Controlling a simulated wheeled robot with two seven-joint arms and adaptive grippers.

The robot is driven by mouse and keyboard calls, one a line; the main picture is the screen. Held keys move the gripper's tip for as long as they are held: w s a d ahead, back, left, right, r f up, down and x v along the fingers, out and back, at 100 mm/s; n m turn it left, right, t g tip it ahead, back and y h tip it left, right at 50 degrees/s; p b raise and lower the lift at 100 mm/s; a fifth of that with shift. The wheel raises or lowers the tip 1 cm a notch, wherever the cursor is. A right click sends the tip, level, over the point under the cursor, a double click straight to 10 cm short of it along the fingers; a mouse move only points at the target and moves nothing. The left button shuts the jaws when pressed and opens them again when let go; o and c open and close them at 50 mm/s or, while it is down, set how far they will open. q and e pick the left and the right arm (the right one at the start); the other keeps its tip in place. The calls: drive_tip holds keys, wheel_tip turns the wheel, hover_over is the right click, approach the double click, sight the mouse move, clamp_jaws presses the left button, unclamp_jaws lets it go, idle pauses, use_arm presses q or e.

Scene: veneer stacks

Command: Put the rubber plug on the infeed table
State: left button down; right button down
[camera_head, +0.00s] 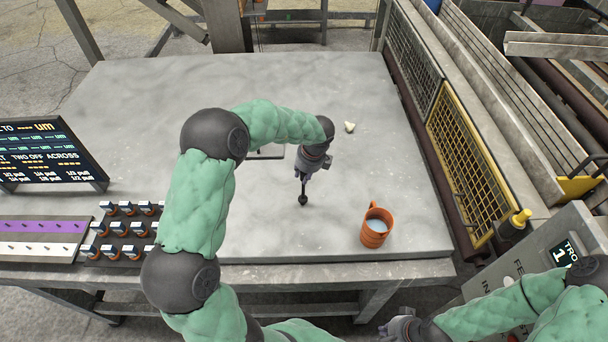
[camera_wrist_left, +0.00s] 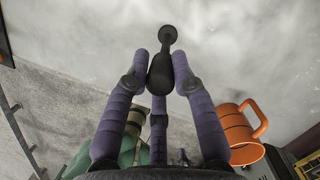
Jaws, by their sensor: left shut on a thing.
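My left gripper (camera_head: 303,182) points down over the front middle of the large grey table (camera_head: 120,100). It is shut on a small black piece, the rubber plug (camera_head: 303,199). In the left wrist view the plug (camera_wrist_left: 161,68) sits between the purple fingers, with a narrow neck and round end sticking out past the tips. I cannot tell whether its end touches the tabletop. My right gripper (camera_head: 385,330) is low at the bottom edge of the head view, off the table; its fingers are too small to read.
An orange mug (camera_head: 374,232) stands right of my left gripper, near the front edge. A small pale piece (camera_head: 349,127) lies farther back. Yellow mesh guard (camera_head: 466,170) lines the right.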

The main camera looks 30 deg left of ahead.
use_arm(q)
drive_tip(key=shift+f, duration=0.1)
drive_tip(key=c, duration=1)
unclamp_jaws()
drive_tip(key=shift+f, duration=0.1)
drive_tip(key=shift+c, duration=0.2)
drive_tip(key=p+v, duration=0.1)
drive_tip(key=v, duration=1.1)
drive_tip(key=shift+p, duration=0.3)
